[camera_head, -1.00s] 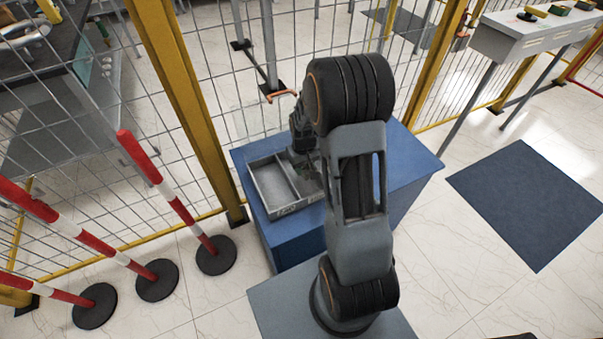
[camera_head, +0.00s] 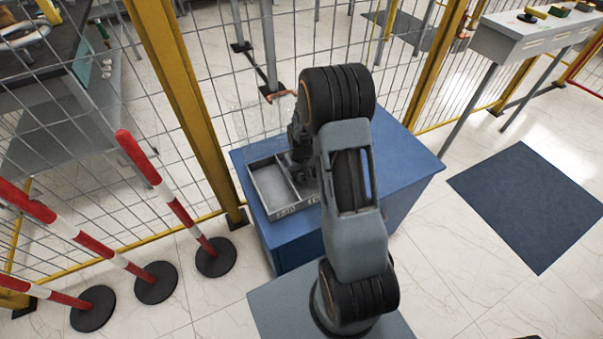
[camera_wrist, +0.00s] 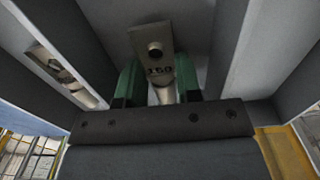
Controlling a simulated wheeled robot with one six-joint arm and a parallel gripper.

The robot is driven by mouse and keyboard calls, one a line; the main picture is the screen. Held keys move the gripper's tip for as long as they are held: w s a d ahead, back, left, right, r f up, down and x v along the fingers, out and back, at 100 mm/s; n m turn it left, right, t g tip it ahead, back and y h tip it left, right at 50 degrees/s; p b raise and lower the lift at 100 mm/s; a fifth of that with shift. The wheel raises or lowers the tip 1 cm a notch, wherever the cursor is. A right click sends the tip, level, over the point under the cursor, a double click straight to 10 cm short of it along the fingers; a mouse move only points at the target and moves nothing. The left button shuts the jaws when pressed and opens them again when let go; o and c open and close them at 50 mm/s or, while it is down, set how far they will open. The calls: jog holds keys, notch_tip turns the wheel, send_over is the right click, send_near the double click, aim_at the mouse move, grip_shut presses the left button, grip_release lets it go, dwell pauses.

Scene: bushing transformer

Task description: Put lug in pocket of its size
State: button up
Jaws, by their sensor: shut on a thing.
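In the wrist view a metal lug (camera_wrist: 152,42) shows a flat plate with a round hole and a marking that looks like 150. My gripper (camera_wrist: 160,88) is shut on its round barrel between two green fingertips. The lug lies between the grey walls of a tray compartment; whether it touches the floor I cannot tell. In the head view the grey divided tray (camera_head: 296,209) stands on a blue cabinet. My gripper (camera_head: 302,158) is over the tray's right side, and the arm hides that part and the lug.
The tray's left compartment (camera_head: 272,186) looks empty. The blue cabinet top (camera_head: 408,165) is clear at right. A wire fence with a yellow post (camera_head: 185,100) stands close behind.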

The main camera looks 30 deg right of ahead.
aim_at(301, 175)
jog(key=o, duration=1)
jog(key=shift+f, duration=0.1)
notch_tip(301, 175, up, 12)
jog(key=p, duration=0.2)
jog(key=s+a+r+t, duration=0.1)
jog(key=s+a+r, duration=0.2)
jog(key=s+r, duration=0.1)
jog(key=s+a+r+t, duration=0.1)
jog(key=s+a+r, duration=0.2)
jog(key=s, duration=0.3)
jog(key=s+a+r+t, duration=0.1)
jog(key=s+a+r, duration=0.2)
jog(key=s+r, duration=0.2)
jog(key=shift+s+a+r, duration=0.1)
jog(key=shift+s+r, duration=0.05)
jog(key=shift+s, duration=0.35)
jog(key=shift+r, duration=0.1)
